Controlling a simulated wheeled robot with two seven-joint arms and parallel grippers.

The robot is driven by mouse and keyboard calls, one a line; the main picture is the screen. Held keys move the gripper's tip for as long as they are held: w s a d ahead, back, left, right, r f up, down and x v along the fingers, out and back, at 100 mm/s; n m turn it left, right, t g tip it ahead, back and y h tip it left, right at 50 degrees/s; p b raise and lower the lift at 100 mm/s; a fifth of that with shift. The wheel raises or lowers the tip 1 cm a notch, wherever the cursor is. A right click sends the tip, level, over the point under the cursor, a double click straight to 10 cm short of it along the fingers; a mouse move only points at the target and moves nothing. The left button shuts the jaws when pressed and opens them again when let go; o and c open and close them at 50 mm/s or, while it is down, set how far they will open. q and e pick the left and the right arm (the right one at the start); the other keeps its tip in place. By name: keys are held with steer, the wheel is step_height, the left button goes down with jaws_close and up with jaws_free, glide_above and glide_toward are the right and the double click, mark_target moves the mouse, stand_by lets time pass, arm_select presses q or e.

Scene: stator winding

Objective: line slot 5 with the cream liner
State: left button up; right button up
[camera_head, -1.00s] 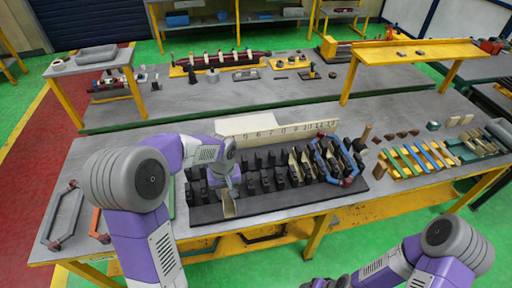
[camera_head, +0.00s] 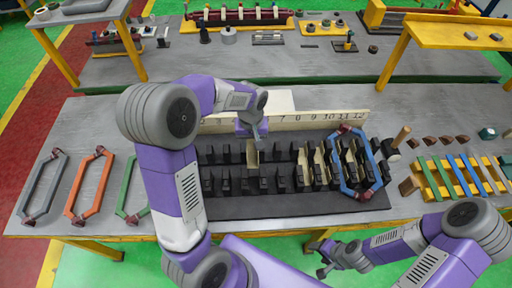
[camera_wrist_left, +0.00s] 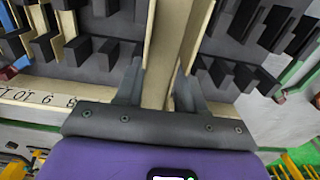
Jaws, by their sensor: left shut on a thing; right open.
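My left gripper (camera_head: 253,132) is shut on a cream liner (camera_head: 252,157) over the left-middle part of the black toothed stator block (camera_head: 290,208). In the left wrist view the liner (camera_wrist_left: 162,60) runs away from between the fingertips (camera_wrist_left: 160,88), with black teeth on both sides. I cannot tell whether it rests on the slot bottom. My right gripper (camera_head: 325,262) is open and empty in front of the table.
Cream liners (camera_head: 303,160) and a blue coil (camera_head: 372,155) sit at the block's right part. Grey (camera_head: 42,185), orange (camera_head: 88,187) and green (camera_head: 127,190) coils lie at the left.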

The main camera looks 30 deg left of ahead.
mark_target(253, 147)
arm_select(q)
steer(key=f+b, duration=0.1)
steer(key=f, duration=0.1)
steer(key=f+b, duration=0.1)
steer(key=shift+w+f, duration=0.35)
steer(key=shift+w, duration=0.05)
steer(key=shift+s+f+b, duration=0.15)
steer(key=shift+s+b, duration=0.05)
steer(key=shift+b, duration=0.15)
arm_select(e)
steer(key=f, duration=0.3)
steer(key=shift+w+f, duration=0.2)
steer(key=shift+f, duration=0.2)
arm_select(q)
steer(key=shift+f, duration=0.2)
steer(key=shift+w+f+b, duration=0.1)
steer(key=shift+f+b, duration=1.45)
steer(key=shift+f, duration=0.2)
arm_select(e)
steer(key=shift+f, duration=1.55)
arm_select(q)
steer(key=shift+f, duration=0.3)
arm_select(e)
steer(key=shift+f, duration=0.25)
arm_select(q)
steer(key=shift+f+b, duration=2.8)
steer(key=shift+f, duration=0.55)
arm_select(e)
steer(key=shift+f, duration=2.6)
